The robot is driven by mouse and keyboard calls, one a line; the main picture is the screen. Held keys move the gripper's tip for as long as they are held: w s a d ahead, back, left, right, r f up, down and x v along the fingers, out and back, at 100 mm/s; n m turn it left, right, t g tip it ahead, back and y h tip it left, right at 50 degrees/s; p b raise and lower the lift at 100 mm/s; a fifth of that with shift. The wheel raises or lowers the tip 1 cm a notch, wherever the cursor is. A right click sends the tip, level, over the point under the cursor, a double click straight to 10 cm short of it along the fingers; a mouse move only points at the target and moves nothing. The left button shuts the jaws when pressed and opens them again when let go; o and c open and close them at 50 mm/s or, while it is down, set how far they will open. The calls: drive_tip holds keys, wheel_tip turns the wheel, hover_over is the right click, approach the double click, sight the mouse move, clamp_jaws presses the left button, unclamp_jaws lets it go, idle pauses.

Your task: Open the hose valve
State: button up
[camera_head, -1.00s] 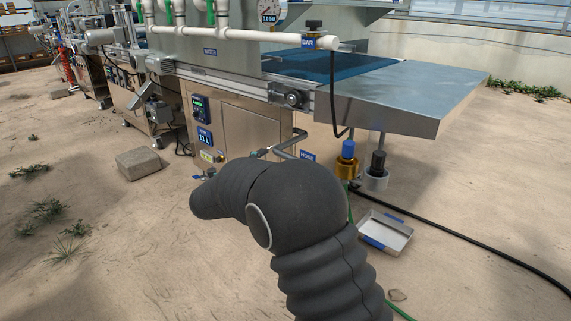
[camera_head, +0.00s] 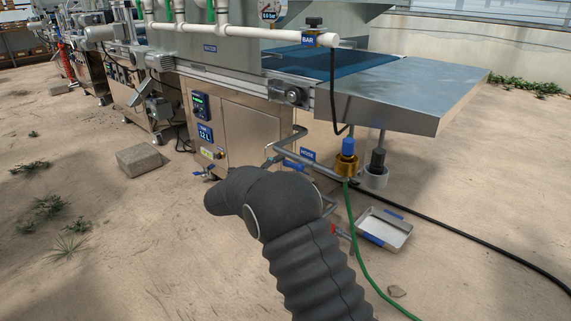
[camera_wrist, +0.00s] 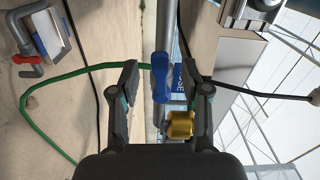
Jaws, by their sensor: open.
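The valve's blue lever (camera_wrist: 161,82) shows in the wrist view on a grey pipe (camera_wrist: 167,25), beside a blue label ending in "SE". The lever looks roughly in line with the pipe. My gripper (camera_wrist: 166,78) is open, one finger on each side of the lever, with gaps on both sides. A brass fitting (camera_wrist: 180,125) sits just below the lever in the picture. In the head view the HOSE label (camera_head: 308,155) is on the machine's lower right, with a blue part (camera_head: 293,165) to its left. There my dark arm hides the gripper.
A red-handled valve (camera_wrist: 25,59) and a white tray (camera_head: 385,229) are off to the side. A green hose (camera_head: 360,265) and a black hose (camera_head: 470,240) run across the ground. A metal table (camera_head: 410,95) overhangs at right. A stone block (camera_head: 139,160) lies left.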

sight(284, 164)
drive_tip(key=shift+x, duration=1.9)
drive_tip(key=shift+c, duration=0.3)
clamp_jaws()
